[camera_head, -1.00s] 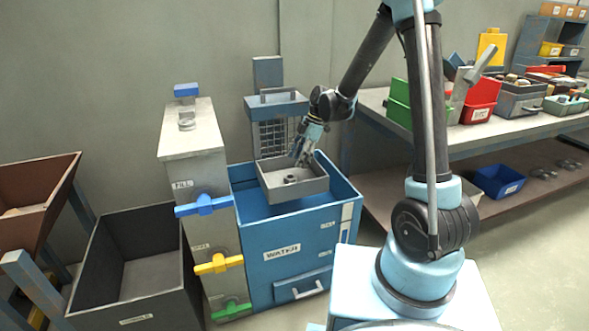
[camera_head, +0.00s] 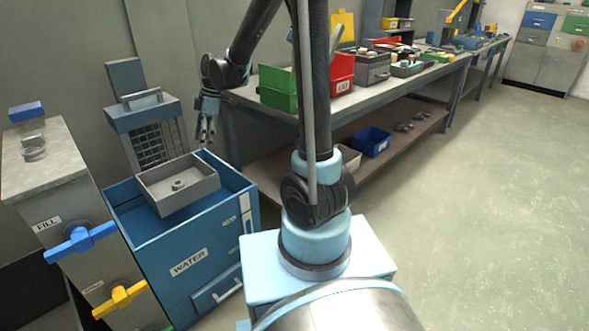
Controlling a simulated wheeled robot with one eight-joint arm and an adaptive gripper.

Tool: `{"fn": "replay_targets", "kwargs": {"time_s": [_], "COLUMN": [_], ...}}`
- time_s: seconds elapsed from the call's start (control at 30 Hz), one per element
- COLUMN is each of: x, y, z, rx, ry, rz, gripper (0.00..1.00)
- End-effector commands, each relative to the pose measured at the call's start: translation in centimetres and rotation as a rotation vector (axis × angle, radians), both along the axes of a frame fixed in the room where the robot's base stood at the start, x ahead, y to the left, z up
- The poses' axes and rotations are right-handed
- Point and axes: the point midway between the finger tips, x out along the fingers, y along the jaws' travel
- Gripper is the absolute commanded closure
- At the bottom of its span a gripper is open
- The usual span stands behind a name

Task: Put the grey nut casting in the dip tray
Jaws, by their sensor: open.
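The grey nut casting (camera_head: 179,185) lies in the open grey dip tray (camera_head: 157,206), on its floor near the middle. The tray sits at the top of the blue water tank (camera_head: 178,259) at the left. My gripper (camera_head: 204,140) is open and empty, hanging with its fingers down beyond the tray's back right corner. It is apart from both the casting and the tray.
A grey post with a blue valve handle (camera_head: 80,243) and a yellow one (camera_head: 119,299) stands left of the tank. A wire basket (camera_head: 158,144) is behind the tray. A workbench with green (camera_head: 278,88) and red (camera_head: 341,75) bins runs to the right. The floor at right is clear.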

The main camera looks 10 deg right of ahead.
Motion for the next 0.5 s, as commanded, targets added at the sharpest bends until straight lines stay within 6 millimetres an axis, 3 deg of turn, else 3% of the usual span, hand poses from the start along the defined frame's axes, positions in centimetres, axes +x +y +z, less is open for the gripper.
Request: {"fn": "replay_targets", "kwargs": {"time_s": [0.2,0.5], "x": [-2.8,-7.5], "y": [-5.9,-12.9], "z": [2.4,4.1], "rx": [-0.052,-0.107], "ry": [0.015,0.029], "rz": [-0.257,-0.612], "gripper": [0.40,0.40]}}
